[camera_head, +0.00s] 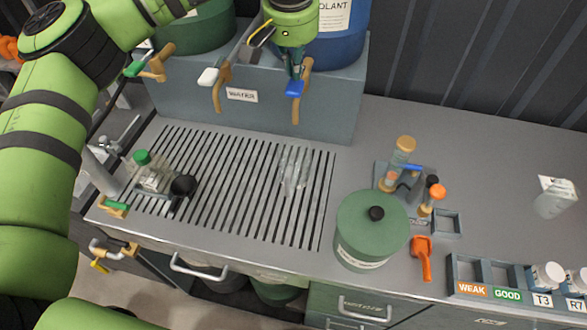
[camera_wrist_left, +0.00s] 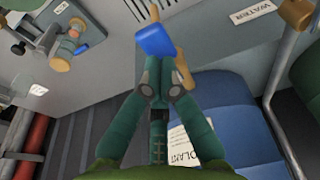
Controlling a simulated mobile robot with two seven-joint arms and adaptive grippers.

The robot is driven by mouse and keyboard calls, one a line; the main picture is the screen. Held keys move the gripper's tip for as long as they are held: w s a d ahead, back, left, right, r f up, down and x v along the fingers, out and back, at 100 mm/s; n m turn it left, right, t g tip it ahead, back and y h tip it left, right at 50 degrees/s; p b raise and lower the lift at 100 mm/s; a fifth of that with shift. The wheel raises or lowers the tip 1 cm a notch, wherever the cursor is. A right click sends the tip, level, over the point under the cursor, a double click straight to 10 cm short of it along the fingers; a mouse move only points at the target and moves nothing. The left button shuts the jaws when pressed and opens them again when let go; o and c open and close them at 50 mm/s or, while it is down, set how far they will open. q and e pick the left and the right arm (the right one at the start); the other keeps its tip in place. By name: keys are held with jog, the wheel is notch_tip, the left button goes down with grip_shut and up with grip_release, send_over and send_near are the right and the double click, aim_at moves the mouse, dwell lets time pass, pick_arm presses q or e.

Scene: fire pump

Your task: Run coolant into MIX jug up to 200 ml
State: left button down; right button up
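The coolant tank (camera_head: 338,38) is blue and stands on the raised grey box. Its label is partly cut off; the tank also shows in the left wrist view (camera_wrist_left: 240,110). Its tap (camera_head: 304,80) has a blue lever (camera_head: 294,89), which shows in the left wrist view (camera_wrist_left: 154,38). My left gripper (camera_head: 296,70) is at the lever, its fingertips close together just behind it; contact is unclear. A clear jug (camera_head: 295,172) stands on the slotted grate below the tap. Its label and level are unreadable. Another clear vessel (camera_head: 551,204) is at far right. My right gripper is out of view.
The WATER tap (camera_head: 219,90) has a white lever. A green-capped bottle (camera_head: 153,172) is on the grate's left. A green lidded pot (camera_head: 372,230), orange scoop (camera_head: 421,256) and small instrument stand (camera_head: 400,182) are to the right. The counter's right middle is mostly clear.

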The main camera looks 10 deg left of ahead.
aim_at(294, 87)
pick_arm(q)
jog(key=shift+f, duration=2.15)
dwell(5.8)
